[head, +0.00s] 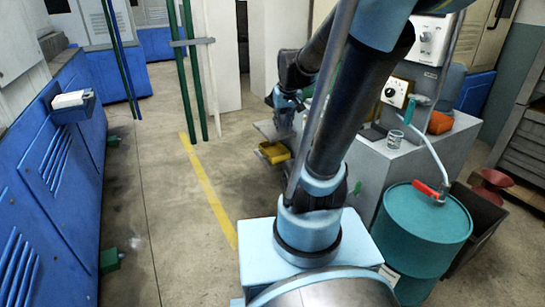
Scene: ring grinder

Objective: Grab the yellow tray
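The yellow tray (274,152) is a small, shallow box at the middle of the head view. It is beside a grey shelf or ledge at the left side of the grey machine. My gripper (284,104) is small and dark at the end of my arm, a little above the tray in the picture. The distance between them in depth is hard to tell. The fingers are too small and dark to see whether they are open or shut. My arm covers part of the machine to the right of the tray.
A grey machine (378,165) stands right of the tray, with a glass (395,139) and an orange item (440,123) on top. A teal drum (425,235) stands at the front right. Blue cabinets (50,180) line the left. The floor between is clear, with a yellow line (208,190).

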